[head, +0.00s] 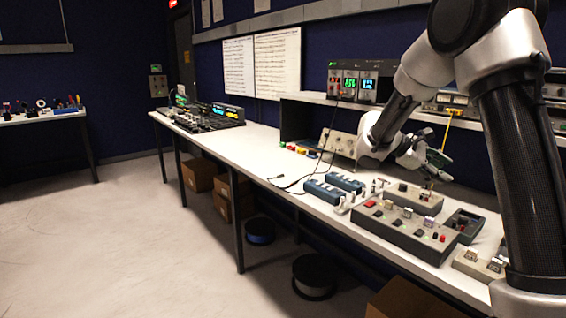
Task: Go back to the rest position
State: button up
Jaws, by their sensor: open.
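My gripper (436,163) is in the right half of the head view, at the end of my arm, which reaches in from the right. It is over the back part of the long white workbench (262,150), near a panel with knobs (338,142). Its fingers look apart and nothing shows between them. A yellow cable (447,132) hangs close to the fingers; I cannot tell whether they touch.
A shelf (330,99) with lit meters (352,82) runs above. A mixing console (208,116) stands farther left. The floor (120,240) at left is clear.

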jog(key=s+a+r+m+t+y, duration=0.1)
jog(key=s+a+m+y, duration=0.2)
jog(key=s, duration=0.7)
jog(key=s+a+r+m+t+y, duration=0.1)
jog(key=s+y, duration=0.4)
jog(key=s, duration=0.6)
jog(key=s+a+r+m+t+y, duration=0.2)
jog(key=s+a+m+y, duration=0.2)
jog(key=s, duration=0.6)
jog(key=shift+s+a+m+t, duration=0.3)
jog(key=shift+s+a+m, duration=0.1)
jog(key=shift+a+m, duration=0.45)
jog(key=shift+d, duration=0.15)
